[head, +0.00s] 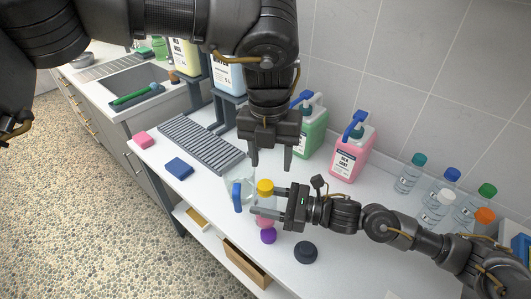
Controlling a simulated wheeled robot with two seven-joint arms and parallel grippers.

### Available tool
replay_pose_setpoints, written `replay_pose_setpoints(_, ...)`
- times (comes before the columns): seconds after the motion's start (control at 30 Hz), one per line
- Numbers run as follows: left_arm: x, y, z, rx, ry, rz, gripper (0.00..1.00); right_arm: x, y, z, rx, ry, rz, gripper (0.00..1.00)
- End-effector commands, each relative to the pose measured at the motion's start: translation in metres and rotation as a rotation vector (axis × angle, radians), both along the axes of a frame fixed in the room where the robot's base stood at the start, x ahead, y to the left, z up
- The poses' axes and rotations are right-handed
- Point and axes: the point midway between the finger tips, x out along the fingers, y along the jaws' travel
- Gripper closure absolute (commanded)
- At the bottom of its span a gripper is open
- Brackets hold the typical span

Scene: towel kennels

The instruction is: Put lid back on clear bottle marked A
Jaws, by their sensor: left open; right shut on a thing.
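My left gripper (270,168) points down, open and empty, just above and behind a yellow lid (265,186). My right gripper (254,200) reaches in from the right, its fingers shut on what looks like a clear bottle (265,201), mostly hidden by the fingers. The yellow lid shows at the top of this bottle; whether it is seated cannot be told. No letter A is readable. A blue lid-like piece (237,196) is left of the fingers. A purple lid (268,236) lies in front, with a pink piece (265,223) just behind it.
A dark round knob-like piece (305,252) lies in front of my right arm. Several capped clear bottles (409,174) stand at the right. Pink (351,152) and green (311,132) pump jugs stand by the wall. A grey rack (203,143), blue sponge (179,168) and pink sponge (145,139) are left.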

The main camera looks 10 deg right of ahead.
Motion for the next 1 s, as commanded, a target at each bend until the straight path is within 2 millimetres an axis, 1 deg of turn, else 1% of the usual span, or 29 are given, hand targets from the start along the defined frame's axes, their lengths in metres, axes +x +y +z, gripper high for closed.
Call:
replay_pose_setpoints(0.03,0.0008,0.0012,0.0012,0.007,0.0,0.117,0.49,0.0,0.0,0.0003,0.001,0.0,0.0,1.0)
replay_pose_setpoints(0.2,0.0032,0.0059,0.0034,0.03,-0.002,0.537,0.49,0.0,0.0,0.0003,0.001,0.0,0.0,1.0)
replay_pose_setpoints(0.3,0.0043,0.0085,0.0035,0.04,-0.004,0.74,0.49,0.0,0.0,0.0003,0.001,0.0,0.0,1.0)
replay_pose_setpoints(0.43,0.0049,0.0101,0.0035,0.046,-0.006,0.936,0.49,0.0001,0.0,0.0003,0.001,0.0,0.0,1.0)
replay_pose_setpoints(0.5,0.005,0.0101,0.0035,0.047,-0.005,1.006,0.49,0.0,0.0,0.0003,0.001,0.0,0.0,1.0)
replay_pose_setpoints(0.63,0.005,0.01,0.0034,0.047,-0.003,1.08,0.49,0.0,0.0,0.0003,0.001,0.0,0.0,1.0)
replay_pose_setpoints(1.0,0.0049,0.0099,0.0031,0.048,-0.003,1.099,0.49,0.0,0.0,0.0003,0.001,0.0,0.0,1.0)
